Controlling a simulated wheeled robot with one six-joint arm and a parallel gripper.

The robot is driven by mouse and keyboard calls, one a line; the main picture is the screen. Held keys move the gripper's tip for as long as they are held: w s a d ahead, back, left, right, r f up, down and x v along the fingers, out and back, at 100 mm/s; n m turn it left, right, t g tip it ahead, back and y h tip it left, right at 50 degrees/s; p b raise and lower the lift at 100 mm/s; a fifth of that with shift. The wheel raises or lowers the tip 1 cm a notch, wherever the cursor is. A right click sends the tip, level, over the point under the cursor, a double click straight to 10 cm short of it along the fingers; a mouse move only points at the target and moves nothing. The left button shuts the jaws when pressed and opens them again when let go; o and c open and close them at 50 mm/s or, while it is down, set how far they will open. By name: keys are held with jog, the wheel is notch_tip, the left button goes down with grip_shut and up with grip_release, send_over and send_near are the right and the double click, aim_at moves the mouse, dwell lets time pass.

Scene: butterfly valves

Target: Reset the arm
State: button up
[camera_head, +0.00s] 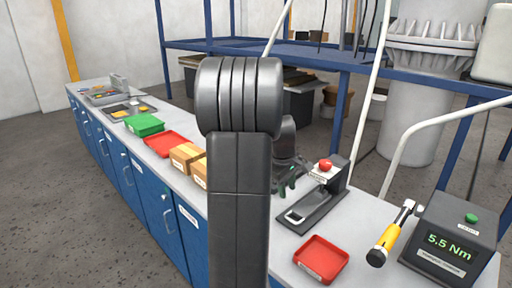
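My arm stands upright in the middle of the view and hides part of the bench behind it. My gripper (288,185) shows to the right of the arm's upright link, above the bench top. It points downward, and its fingers are small and partly hidden, so I cannot tell if they are open or shut. I see nothing clearly held in it. A dark stand with a red knob (325,165) is just to its right.
The bench (200,205) bears a red tray (321,259), a yellow-handled tool (391,233), a box reading 5,5 Nm (452,238), cardboard boxes (187,156), and a green bin (144,124). A blue frame (338,115) and white pipes (437,122) stand behind. Grey floor is free at left.

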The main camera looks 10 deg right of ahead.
aim_at(288, 219)
jog(key=f, duration=0.4)
jog(key=w+d+f+p, duration=0.1)
jog(key=f, duration=0.7)
jog(key=shift+w+d+f, duration=0.2)
jog(key=shift+d+f, duration=0.15)
jog(key=shift+d, duration=0.05)
jog(key=shift+s+a, duration=0.2)
jog(key=shift+a, duration=0.1)
